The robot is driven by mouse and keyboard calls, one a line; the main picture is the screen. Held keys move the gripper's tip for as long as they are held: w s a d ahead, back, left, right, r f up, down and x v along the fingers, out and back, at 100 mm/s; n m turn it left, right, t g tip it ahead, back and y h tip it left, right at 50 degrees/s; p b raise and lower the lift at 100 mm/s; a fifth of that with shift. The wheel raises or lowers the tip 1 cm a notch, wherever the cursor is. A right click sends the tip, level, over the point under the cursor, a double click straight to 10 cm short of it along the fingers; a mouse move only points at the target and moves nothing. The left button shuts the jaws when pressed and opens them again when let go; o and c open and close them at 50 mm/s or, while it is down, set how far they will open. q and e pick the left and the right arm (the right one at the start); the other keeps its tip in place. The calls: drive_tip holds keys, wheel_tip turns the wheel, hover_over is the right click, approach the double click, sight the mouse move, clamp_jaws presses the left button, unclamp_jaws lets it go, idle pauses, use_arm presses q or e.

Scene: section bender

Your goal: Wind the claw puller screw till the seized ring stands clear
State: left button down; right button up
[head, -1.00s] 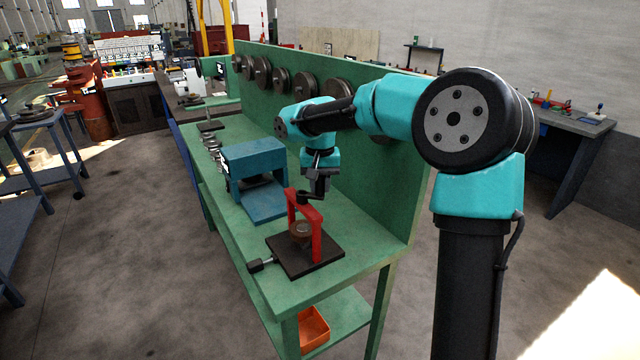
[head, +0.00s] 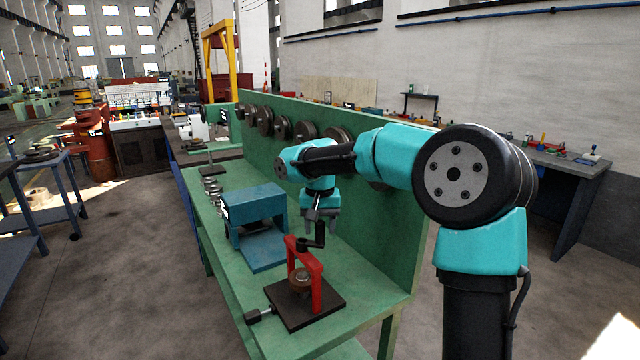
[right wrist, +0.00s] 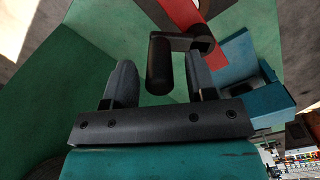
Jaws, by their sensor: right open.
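The red claw puller (head: 316,285) stands upright on a dark base plate (head: 325,308) on the green bench. The brownish ring (head: 299,281) sits low between its legs; I cannot tell whether it is clear of its seat. A black crank with an upright handle (head: 320,234) tops the puller screw. My right gripper (head: 322,212) is open, just above the handle. In the right wrist view the handle (right wrist: 159,66) shows between the spread fingers (right wrist: 161,80), with gaps either side. The red puller bar (right wrist: 184,14) shows beyond. My left gripper is out of view.
A blue press-like block (head: 255,207) stands behind the puller, with its blue plate in front. The green back panel (head: 375,230) with dark discs rises close on the right.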

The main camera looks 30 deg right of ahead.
wheel_tip(320, 180, up, 16)
drive_tip(key=shift+f, duration=0.2)
idle(0.9)
